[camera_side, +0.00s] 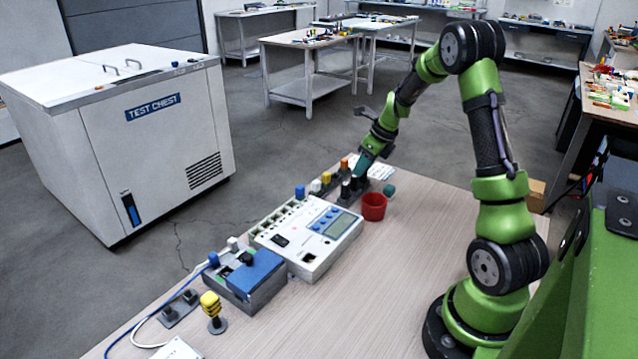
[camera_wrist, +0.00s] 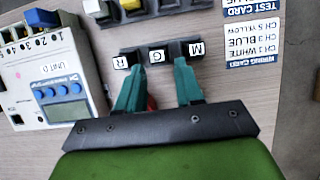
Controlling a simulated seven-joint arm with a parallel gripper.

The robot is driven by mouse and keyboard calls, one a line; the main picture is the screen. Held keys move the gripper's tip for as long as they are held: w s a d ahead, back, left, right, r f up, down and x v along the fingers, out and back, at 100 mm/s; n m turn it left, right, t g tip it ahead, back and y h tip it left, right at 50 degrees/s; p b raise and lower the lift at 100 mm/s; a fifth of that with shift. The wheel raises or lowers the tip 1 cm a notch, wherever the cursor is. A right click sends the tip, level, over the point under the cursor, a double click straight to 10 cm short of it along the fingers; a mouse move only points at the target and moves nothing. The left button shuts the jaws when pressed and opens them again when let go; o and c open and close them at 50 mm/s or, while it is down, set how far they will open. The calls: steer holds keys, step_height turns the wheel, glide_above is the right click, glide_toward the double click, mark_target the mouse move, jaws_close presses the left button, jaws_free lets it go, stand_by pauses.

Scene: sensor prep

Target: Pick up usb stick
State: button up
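I cannot single out the usb stick with certainty in either view. My gripper (camera_side: 363,162) points down over the dark holder at the far end of the table. In the wrist view its two teal fingers (camera_wrist: 157,68) are open, with nothing visible held between them. The fingertips reach toward a dark holder (camera_wrist: 158,52) whose white tags read R, G and M, and the G tag lies between them. Small black upright pieces (camera_side: 346,188) stand by the fingers in the side view. I cannot tell whether the fingers touch anything.
A red cup (camera_side: 374,207) stands just right of the holder. A white meter unit (camera_side: 310,236) and a box with a blue top (camera_side: 254,274) are nearer the camera. Blue (camera_side: 299,191) and yellow (camera_side: 326,178) plugs stand nearby. A wiring card (camera_wrist: 252,42) lies right. The table's right side is clear.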

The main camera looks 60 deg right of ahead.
mark_target(355, 178)
steer(key=x, duration=0.5)
steer(key=shift+w+a+f, duration=0.15)
steer(key=shift+w+f, duration=0.15)
jaws_close()
